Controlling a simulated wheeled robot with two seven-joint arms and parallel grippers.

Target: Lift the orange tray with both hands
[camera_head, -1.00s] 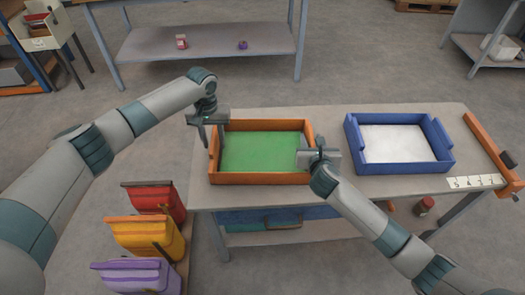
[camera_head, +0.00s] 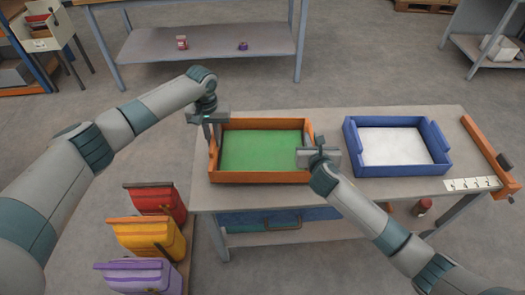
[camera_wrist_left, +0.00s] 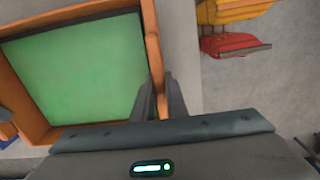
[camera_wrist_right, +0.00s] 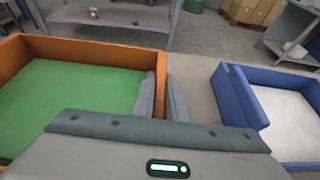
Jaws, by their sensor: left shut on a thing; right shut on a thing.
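The orange tray (camera_head: 262,178) with a green floor sits level on the left part of the table. It also shows in the left wrist view (camera_wrist_left: 153,45) and the right wrist view (camera_wrist_right: 90,44). My left gripper (camera_head: 211,140) is shut on the tray's left wall; in the left wrist view its fingers (camera_wrist_left: 163,100) sit on both sides of that wall. My right gripper (camera_head: 312,152) is shut on the right wall; in the right wrist view its fingers (camera_wrist_right: 166,98) straddle it. The tray's lower edge appears to rest on the tabletop, though a small gap cannot be ruled out.
A blue tray (camera_head: 402,171) with a white floor stands to the right on the same table (camera_head: 330,120). An orange bar (camera_head: 488,150) lies at the right edge. Red (camera_head: 160,205), yellow (camera_head: 150,238) and purple (camera_head: 138,275) bins stand at the lower left.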

